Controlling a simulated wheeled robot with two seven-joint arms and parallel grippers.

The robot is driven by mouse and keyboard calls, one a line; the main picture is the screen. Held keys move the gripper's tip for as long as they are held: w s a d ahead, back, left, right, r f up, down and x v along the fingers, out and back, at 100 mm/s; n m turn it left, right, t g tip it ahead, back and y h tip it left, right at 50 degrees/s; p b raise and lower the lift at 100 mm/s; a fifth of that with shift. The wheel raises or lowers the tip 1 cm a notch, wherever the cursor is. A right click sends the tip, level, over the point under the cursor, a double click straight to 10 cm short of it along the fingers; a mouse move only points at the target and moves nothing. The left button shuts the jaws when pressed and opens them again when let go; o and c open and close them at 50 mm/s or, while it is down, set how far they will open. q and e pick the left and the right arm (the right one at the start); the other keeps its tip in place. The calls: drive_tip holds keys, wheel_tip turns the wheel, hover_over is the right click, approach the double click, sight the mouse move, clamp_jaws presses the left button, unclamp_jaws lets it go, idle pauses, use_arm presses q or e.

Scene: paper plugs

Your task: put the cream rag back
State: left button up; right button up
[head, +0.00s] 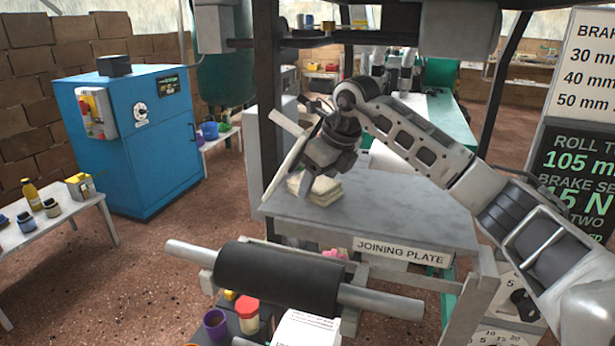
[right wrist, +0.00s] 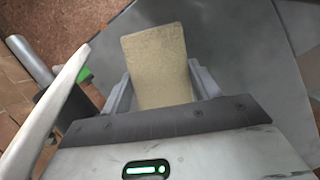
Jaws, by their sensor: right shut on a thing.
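The cream rag (head: 322,190) is a folded, pale block at the left part of the grey joining plate (head: 400,205). My right gripper (head: 308,182) points down over it and partly hides it in the head view. In the right wrist view the rag (right wrist: 157,58) sits between the two grey fingers of my right gripper (right wrist: 160,88), which is shut on it. I cannot tell whether the rag touches the plate or hangs just above it. My left gripper is not in view.
A dark roller (head: 280,277) lies in front of the plate. Below it are a purple cup (head: 215,323) and a red-lidded jar (head: 247,315). A dark upright post (head: 268,100) stands close left of my right gripper. The plate's right part is clear. A blue cabinet (head: 135,140) stands left.

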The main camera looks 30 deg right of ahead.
drive_tip(key=shift+f, duration=0.2)
drive_tip(key=shift+s+d+r, duration=0.1)
drive_tip(key=shift+s+r, duration=0.1)
drive_tip(key=shift+s, duration=0.15)
drive_tip(key=shift+f, duration=0.15)
drive_tip(key=o, duration=1)
drive_tip(key=v, duration=1.2)
drive_tip(key=shift+w, duration=0.1)
